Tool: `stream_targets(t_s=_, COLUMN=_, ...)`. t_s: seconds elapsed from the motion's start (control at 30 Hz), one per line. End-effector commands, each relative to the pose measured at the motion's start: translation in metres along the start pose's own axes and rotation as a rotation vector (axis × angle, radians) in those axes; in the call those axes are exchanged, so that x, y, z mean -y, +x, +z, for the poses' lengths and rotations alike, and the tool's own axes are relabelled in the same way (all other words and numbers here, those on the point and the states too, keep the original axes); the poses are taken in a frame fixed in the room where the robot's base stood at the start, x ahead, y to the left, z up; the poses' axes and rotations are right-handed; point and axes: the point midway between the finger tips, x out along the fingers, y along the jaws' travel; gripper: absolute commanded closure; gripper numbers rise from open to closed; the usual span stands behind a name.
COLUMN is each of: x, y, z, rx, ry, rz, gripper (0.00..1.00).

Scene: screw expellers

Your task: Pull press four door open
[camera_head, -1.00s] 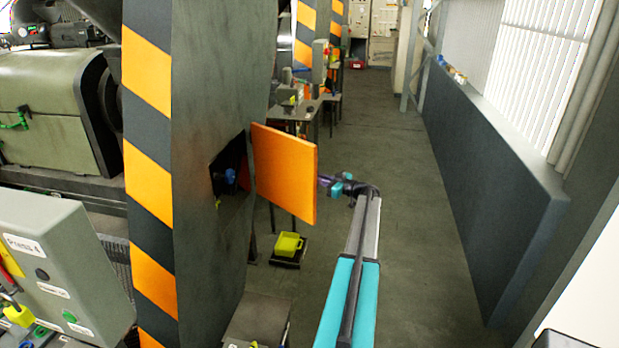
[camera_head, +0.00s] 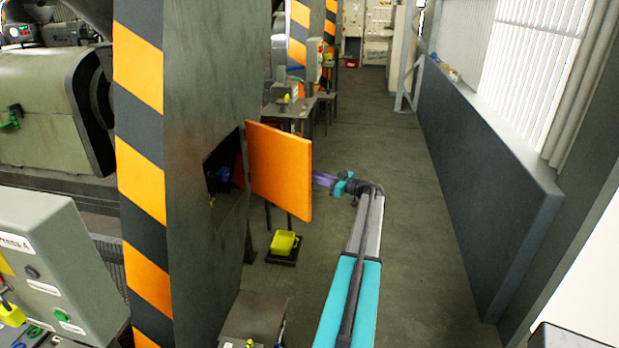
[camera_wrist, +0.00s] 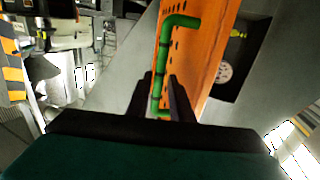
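The orange press door (camera_head: 280,171) is swung out from the dark opening (camera_head: 224,166) in the grey pillar (camera_head: 205,280). In the wrist view, the door (camera_wrist: 224,48) carries a green bar handle (camera_wrist: 164,58). My gripper (camera_wrist: 160,76) has its two dark fingers apart, with the lower part of the handle between them in the picture. A narrow gap seems to show beside the handle; firm contact cannot be made out. In the head view my gripper's fingertips are hidden behind the door's right edge.
The press control box (camera_head: 55,260) is at lower left. A dark low wall (camera_head: 490,180) runs along the right. The floor between the door and that wall is clear apart from my arm.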

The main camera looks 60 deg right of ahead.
Motion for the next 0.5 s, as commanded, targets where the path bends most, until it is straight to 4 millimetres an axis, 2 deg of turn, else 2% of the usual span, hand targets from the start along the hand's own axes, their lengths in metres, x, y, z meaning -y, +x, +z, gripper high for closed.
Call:
stream_targets(t_s=0.1, x=0.000, y=-0.021, z=0.003, rx=0.000, ry=-0.002, rz=0.002, gripper=0.80)
stream_targets(t_s=0.5, x=0.000, y=-0.083, z=0.003, rx=0.000, ry=0.000, rz=0.002, gripper=0.80)
